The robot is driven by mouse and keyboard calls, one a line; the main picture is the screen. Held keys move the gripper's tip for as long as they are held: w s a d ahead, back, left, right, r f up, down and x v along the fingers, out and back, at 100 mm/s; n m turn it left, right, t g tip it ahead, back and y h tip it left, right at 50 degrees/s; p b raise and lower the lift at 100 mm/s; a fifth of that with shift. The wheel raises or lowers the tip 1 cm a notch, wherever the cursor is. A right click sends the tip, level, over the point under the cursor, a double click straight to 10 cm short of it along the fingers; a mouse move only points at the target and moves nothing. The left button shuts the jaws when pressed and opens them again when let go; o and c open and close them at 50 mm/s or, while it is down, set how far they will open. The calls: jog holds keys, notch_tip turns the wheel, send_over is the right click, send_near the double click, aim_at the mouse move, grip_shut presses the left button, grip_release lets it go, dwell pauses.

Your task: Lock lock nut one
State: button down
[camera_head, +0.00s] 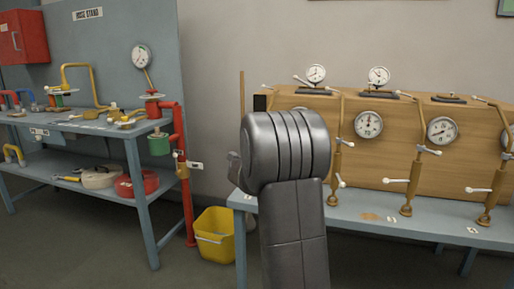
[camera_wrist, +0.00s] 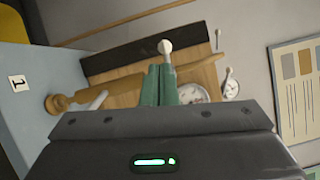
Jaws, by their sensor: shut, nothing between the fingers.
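My gripper (camera_wrist: 160,70) has green fingers, closed together, pointing at the wooden panel (camera_wrist: 205,75) in the wrist view. A white ball-ended lever (camera_wrist: 165,46) shows right at the fingertips; I cannot tell whether they touch it. A brass pipe column (camera_wrist: 58,103) with a white handle (camera_wrist: 97,100) runs behind the fingers, beside a label reading 1 (camera_wrist: 18,83). I cannot pick out lock nut one for certain; the fingers hide part of the column. In the head view my arm covers much of the leftmost set, and the gripper itself is hidden.
The blue bench (camera_head: 350,212) carries more brass columns (camera_head: 408,185) with white levers and gauges (camera_head: 369,124) on the wooden panel. A yellow bucket (camera_head: 214,235) stands on the floor left of it. A hose stand (camera_head: 145,190) with a red pipe (camera_head: 185,175) is further left.

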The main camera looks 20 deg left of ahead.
jog(key=s+a+p, duration=0.1)
jog(key=s+a, duration=0.2)
jog(key=s, duration=0.4)
jog(key=shift+s+a+f, duration=0.3)
jog(key=shift+w, duration=0.1)
